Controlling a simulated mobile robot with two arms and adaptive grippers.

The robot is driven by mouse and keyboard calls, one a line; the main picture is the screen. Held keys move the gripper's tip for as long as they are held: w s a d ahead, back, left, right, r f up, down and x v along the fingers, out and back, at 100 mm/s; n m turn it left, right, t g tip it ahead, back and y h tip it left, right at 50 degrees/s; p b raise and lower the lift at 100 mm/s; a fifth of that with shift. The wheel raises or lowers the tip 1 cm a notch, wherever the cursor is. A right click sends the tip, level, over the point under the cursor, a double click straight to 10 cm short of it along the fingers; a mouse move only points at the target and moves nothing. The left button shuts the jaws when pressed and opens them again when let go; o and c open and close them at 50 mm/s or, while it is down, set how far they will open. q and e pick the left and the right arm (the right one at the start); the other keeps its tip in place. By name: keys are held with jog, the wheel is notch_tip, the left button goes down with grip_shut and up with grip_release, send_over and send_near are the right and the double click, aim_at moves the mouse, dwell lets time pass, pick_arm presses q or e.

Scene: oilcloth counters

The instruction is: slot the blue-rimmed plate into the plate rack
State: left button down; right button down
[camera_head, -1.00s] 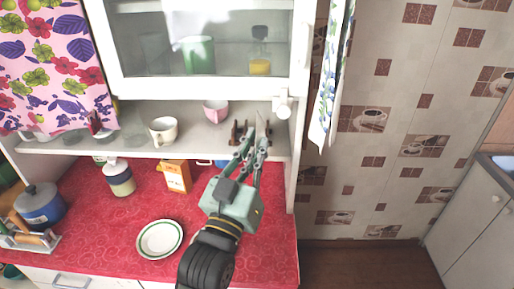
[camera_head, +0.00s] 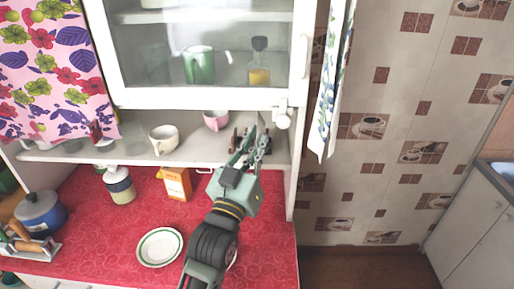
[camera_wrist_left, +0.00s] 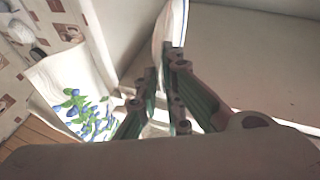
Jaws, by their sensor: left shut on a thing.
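My left gripper (camera_head: 257,150) reaches up to the shelf and is shut on the blue-rimmed plate. In the left wrist view the plate (camera_wrist_left: 171,25) stands nearly edge-on, white with a thin blue rim, between the fingertips of the gripper (camera_wrist_left: 165,75). In the head view only a thin pale edge of the plate (camera_head: 252,135) shows. The dark brown plate rack (camera_head: 235,139) is on the shelf around the fingertips, partly hidden by them. I cannot tell whether the plate sits between its bars. My right gripper is not in view.
A pink cup (camera_head: 216,120) and a white cup (camera_head: 163,139) stand on the shelf left of the rack. The glass-fronted cabinet (camera_head: 205,100) hangs above. A green-rimmed plate (camera_head: 160,247), an orange box (camera_head: 176,184) and a jar (camera_head: 120,186) are on the red counter.

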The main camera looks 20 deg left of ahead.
pick_arm(q)
jog(key=shift+w+a+f, duration=0.1)
jog(key=shift+w+a, duration=0.15)
jog(key=shift+w, duration=0.5)
jog(key=shift+w+a+r, duration=0.1)
jog(key=shift+w+a, duration=0.1)
jog(key=shift+w, duration=0.6)
jog(key=shift+w+a+f, duration=0.1)
jog(key=shift+w+a, duration=0.15)
jog(key=shift+w, duration=0.5)
jog(key=shift+w+a+f+b, duration=0.15)
jog(key=shift+w+a, duration=0.15)
jog(key=shift+w, duration=0.7)
jog(key=shift+w+a+b, duration=0.15)
jog(key=shift+w+a, duration=0.1)
jog(key=shift+w, duration=0.7)
jog(key=shift+s+f+b, duration=0.1)
jog(key=shift+f+b, duration=0.25)
jog(key=shift+f, duration=0.35)
jog(key=c, duration=1.8)
grip_release()
jog(key=shift+f, duration=0.1)
